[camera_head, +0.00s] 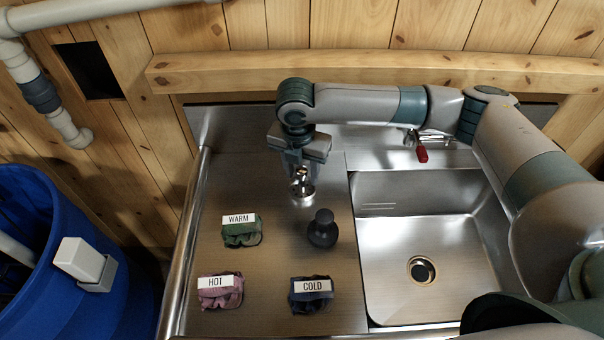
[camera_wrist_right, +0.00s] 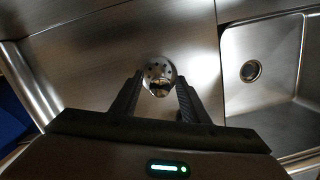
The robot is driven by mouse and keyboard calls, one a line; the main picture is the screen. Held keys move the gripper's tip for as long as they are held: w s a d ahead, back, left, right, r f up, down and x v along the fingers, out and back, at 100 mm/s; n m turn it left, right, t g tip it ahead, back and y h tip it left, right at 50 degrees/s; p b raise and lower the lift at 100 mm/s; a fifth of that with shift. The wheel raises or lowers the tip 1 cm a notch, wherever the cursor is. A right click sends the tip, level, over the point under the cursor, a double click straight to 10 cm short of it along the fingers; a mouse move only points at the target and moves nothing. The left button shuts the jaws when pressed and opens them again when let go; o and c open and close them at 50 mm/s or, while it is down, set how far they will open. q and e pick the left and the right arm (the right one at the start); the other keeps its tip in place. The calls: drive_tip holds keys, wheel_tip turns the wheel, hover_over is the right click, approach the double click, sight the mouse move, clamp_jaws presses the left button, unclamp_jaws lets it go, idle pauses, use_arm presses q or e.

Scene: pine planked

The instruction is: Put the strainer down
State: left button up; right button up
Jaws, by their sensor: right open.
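The strainer (camera_head: 303,192) is a small shiny metal piece with a round base. It appears to rest on the steel drainboard left of the sink, directly below my right gripper (camera_head: 300,168). In the right wrist view the strainer (camera_wrist_right: 158,70) shows a disc with small holes. Its near part lies between the two dark fingertips of my right gripper (camera_wrist_right: 160,84), which are open with a gap around it. Whether a finger touches it I cannot tell. My left gripper is not in view.
A black knobbed stopper (camera_head: 323,229) stands just in front of the strainer. Cloths labelled WARM (camera_head: 242,233), HOT (camera_head: 221,292) and COLD (camera_head: 311,294) lie on the drainboard. The sink basin (camera_head: 390,285) is empty, with a red-handled tap (camera_head: 421,154) behind. A blue bin (camera_head: 105,305) stands left.

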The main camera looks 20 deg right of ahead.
sight(300, 191)
drive_tip(key=r+b, duration=0.1)
drive_tip(key=r, duration=0.5)
drive_tip(key=r+b, duration=0.1)
drive_tip(key=r, duration=0.2)
drive_tip(key=shift+s+a+r+b, duration=0.15)
drive_tip(key=shift+s+a+b, duration=0.15)
drive_tip(key=shift+s+a, duration=0.1)
drive_tip(key=shift+s+r, duration=0.15)
drive_tip(key=shift+r, duration=0.75)
drive_tip(key=shift+s+f, duration=0.1)
